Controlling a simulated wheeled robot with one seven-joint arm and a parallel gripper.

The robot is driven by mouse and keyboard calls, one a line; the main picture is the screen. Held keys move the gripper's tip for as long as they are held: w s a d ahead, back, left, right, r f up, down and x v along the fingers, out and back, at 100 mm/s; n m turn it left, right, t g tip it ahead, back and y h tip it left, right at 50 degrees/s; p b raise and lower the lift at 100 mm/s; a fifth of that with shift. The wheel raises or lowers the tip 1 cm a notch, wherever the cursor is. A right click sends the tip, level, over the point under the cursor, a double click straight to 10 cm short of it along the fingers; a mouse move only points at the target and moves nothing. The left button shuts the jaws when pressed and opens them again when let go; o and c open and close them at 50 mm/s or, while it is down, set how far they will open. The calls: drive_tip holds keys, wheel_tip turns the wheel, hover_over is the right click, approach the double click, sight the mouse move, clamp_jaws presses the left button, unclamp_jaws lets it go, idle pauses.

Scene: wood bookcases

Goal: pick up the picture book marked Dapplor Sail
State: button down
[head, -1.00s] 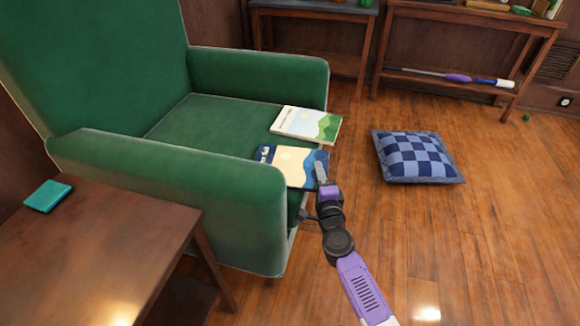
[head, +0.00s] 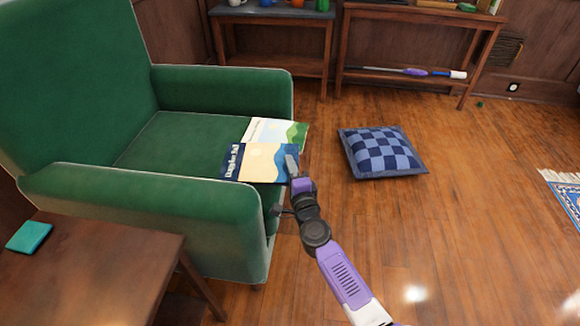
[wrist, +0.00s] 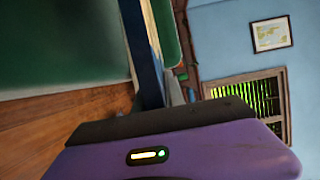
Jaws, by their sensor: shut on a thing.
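The picture book marked Dapplor Sail (head: 258,163) has a dark blue spine band with white lettering and a cream and blue cover. It is over the front of the green armchair's seat (head: 170,140). My gripper (head: 292,165) is shut on the book's right edge. In the wrist view the book (wrist: 143,50) shows edge-on, running up from between the jaws of my gripper (wrist: 165,100). A second book (head: 285,131), with a pale and green cover, lies on the seat behind it and is partly hidden.
The chair's near arm (head: 150,190) stands left of my arm. A brown side table (head: 95,265) with a teal book (head: 29,236) is at the lower left. A blue checked cushion (head: 382,152) lies on the floor at right. The wooden floor beyond is mostly open.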

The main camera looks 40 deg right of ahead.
wheel_tip(320, 180, up, 13)
drive_tip(key=p, duration=1)
drive_tip(key=shift+p, duration=0.3)
